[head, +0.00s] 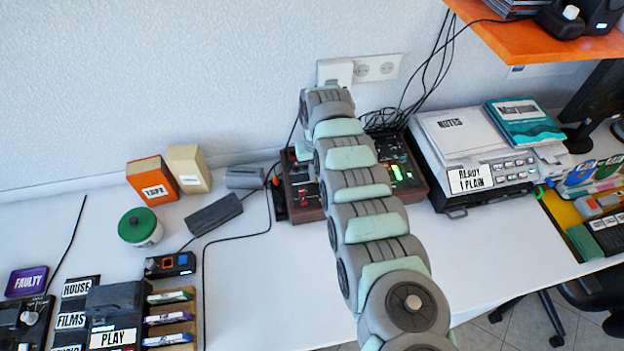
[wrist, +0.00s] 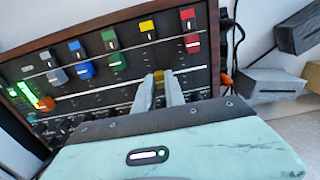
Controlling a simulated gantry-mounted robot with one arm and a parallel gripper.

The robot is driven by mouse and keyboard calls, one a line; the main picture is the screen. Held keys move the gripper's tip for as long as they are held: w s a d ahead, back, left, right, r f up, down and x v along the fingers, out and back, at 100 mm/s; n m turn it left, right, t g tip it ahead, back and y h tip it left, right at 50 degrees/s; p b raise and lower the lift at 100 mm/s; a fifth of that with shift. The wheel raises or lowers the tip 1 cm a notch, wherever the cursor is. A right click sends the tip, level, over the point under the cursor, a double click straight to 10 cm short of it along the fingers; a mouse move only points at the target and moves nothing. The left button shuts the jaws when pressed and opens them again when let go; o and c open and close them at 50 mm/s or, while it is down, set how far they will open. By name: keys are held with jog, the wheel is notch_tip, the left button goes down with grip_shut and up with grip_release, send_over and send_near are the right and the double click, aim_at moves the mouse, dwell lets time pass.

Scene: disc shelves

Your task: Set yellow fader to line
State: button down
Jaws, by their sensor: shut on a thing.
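The fader panel, a dark box with wooden sides, stands by the wall in the head view (head: 308,214), partly hidden behind my arm. It fills the upper wrist view (wrist: 105,22). My gripper (wrist: 160,80) has both fingers at the panel, shut on a yellow fader cap (wrist: 158,74), which shows only between the fingertips. Another yellow cap (wrist: 147,27) sits higher in the same column. Pale lines cross the panel; the fingers hide the part around the held cap, so I cannot tell how it sits against a line.
Red caps (wrist: 191,42) and green caps (wrist: 116,61) flank the yellow column closely. Blue and grey caps are farther left. In the head view a printer (head: 470,150) stands right of the panel, and a dark grey box (head: 214,214) and cables lie left. The front table is mostly clear.

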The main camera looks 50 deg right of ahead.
aim_at(317, 177)
jog(key=c, duration=1.4)
grip_release()
jog(key=shift+s, duration=0.1)
notch_tip(317, 177, up, 11)
jog(key=p, duration=0.2)
jog(key=shift+f, duration=0.1)
